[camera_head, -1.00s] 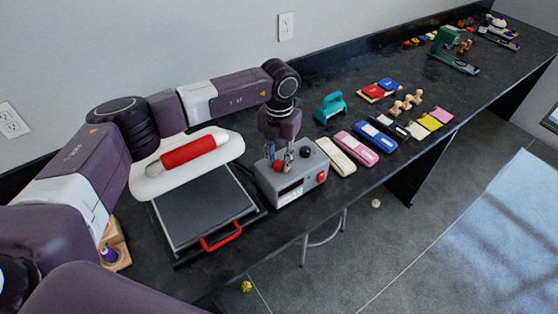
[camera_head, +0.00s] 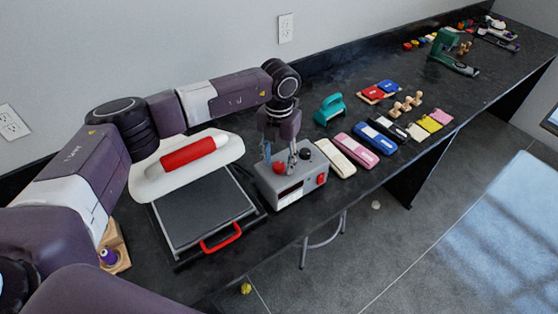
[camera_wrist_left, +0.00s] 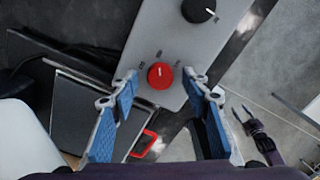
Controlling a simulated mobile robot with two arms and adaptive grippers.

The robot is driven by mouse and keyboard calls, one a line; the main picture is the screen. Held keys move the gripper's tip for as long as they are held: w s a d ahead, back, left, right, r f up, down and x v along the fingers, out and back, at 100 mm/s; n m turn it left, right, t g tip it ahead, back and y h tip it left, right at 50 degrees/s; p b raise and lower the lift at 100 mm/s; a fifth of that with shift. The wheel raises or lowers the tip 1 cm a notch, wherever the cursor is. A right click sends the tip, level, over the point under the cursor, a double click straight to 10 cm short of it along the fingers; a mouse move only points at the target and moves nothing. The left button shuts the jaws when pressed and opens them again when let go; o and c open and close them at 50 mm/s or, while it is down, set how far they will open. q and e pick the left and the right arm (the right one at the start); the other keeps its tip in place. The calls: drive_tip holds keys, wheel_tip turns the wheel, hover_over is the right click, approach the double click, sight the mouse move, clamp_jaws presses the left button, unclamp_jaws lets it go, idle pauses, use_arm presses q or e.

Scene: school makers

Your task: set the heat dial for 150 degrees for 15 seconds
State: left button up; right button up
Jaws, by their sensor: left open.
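The grey control box (camera_head: 290,182) stands on the dark bench beside the heat press. It carries a red dial (camera_head: 279,168) and a black dial (camera_head: 305,154), with a display on its front. My left gripper (camera_head: 280,160) points down over the red dial, its fingers apart on either side. In the left wrist view the red dial (camera_wrist_left: 160,76) lies between the open blue-padded fingers, its white pointer mark toward the top of the picture. The black dial (camera_wrist_left: 198,10) is farther up, clear of the fingers.
The heat press has a dark plate (camera_head: 203,208), a red front handle (camera_head: 221,238) and a white upper part with a red grip (camera_head: 188,154). Coloured ink pads (camera_head: 357,149), stamps and a teal tool (camera_head: 330,108) lie to the right on the bench.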

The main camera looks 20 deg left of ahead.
sight(279, 165)
use_arm(q)
wheel_tip(279, 165, up, 12)
drive_tip(key=shift+f, duration=0.2)
idle(0.5)
